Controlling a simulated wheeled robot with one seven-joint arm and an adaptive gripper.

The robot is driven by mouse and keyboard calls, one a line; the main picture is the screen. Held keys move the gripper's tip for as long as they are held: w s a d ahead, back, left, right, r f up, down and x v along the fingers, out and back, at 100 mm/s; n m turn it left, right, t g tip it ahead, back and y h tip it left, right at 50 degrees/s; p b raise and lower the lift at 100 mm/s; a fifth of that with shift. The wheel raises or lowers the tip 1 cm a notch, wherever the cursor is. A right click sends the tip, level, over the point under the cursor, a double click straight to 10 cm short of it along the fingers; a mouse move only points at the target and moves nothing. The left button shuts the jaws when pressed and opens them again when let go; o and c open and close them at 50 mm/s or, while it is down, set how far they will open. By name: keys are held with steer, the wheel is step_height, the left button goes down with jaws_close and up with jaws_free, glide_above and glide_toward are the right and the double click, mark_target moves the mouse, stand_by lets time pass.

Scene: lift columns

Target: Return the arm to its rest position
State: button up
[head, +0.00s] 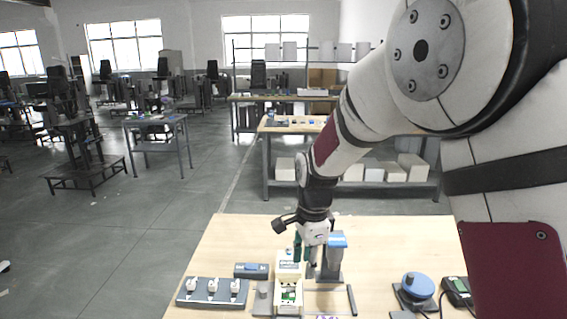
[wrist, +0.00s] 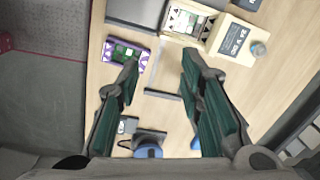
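My arm reaches down from the upper right in the head view, over the wooden table (head: 225,245). My gripper (head: 305,262) points down above the table, beside the cream device (head: 289,270) and in front of the blue-topped grey column (head: 335,262). In the wrist view my gripper (wrist: 160,62) has its two dark green finger pads well apart. Nothing is held between them. Bare table and a dark bar (wrist: 163,96) show in the gap below. The fingertips partly overlap in the head view, so their height above the table is hard to tell.
A blue round device (head: 417,286) stands at the right. A purple-framed green board (wrist: 124,54) lies near the left finger. The table's left back is clear.

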steer(key=s+d+r+n+t, duration=0.1)
steer(key=s+d+r+n, duration=0.35)
steer(key=r, duration=0.45)
steer(key=s+d+r+n+t, duration=0.1)
steer(key=s+d+r+n, duration=0.1)
steer(key=s, duration=0.5)
steer(key=s+d+r+n+t, duration=0.1)
steer(key=s+d+r+n, duration=0.2)
steer(key=s, duration=0.5)
steer(key=s+d+r+n+t, duration=0.1)
steer(key=s+d+r+n, duration=0.2)
steer(key=s, duration=0.4)
steer(key=shift+s+d+r+n+t+h, duration=0.25)
steer(key=shift+d+n, duration=0.4)
steer(key=shift+n, duration=0.6)
